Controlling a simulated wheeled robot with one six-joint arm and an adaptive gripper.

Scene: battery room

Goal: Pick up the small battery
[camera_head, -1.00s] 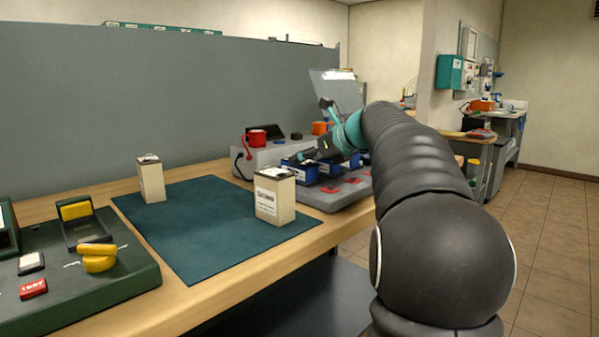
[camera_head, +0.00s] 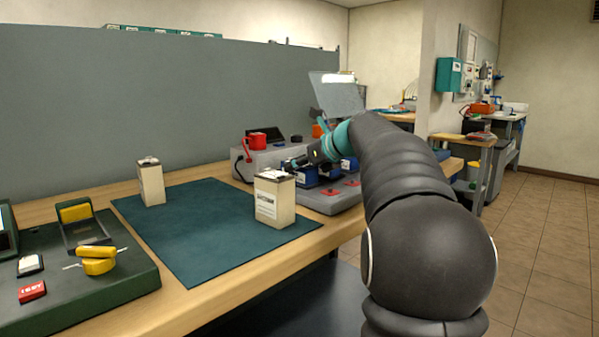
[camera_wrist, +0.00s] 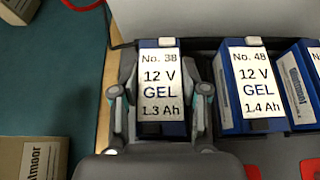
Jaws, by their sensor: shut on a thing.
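A small blue battery with a white top label reading "No. 38 12 V GEL 1.3 Ah" (camera_wrist: 160,85) stands upright between the fingers of my gripper (camera_wrist: 160,93) in the wrist view. One finger is on each side, and the gripper is shut on it. In the head view my gripper (camera_head: 297,162) is at the left end of the blue battery row, and its hand partly hides the held battery. Beside it stands a blue battery marked "No. 48 1.4 Ah" (camera_wrist: 250,82). I cannot tell whether the held battery is clear of its seat.
Another blue battery (camera_wrist: 303,80) is at the right edge. Two cream batteries (camera_head: 275,200) (camera_head: 151,184) stand on a green mat (camera_head: 205,235). A green tester (camera_head: 110,285) is left.

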